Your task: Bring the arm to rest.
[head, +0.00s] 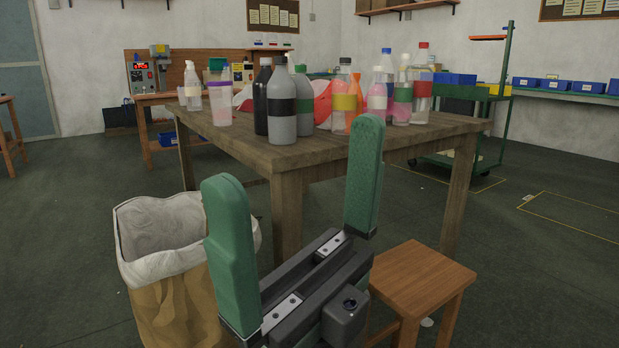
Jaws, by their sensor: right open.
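My right gripper (295,215) shows large in the lower middle of the head view. Its two green fingers stand upright and wide apart, with nothing between them. It is in front of the wooden table (330,150), between a paper bin and a small stool. My left gripper is not in view.
Several bottles stand on the table, among them a grey one (282,105) and a black one (262,98). A lined brown bin (170,300) stands at left, a wooden stool (425,278) at right. A green cart (490,120) stands behind. Floor is clear at far right.

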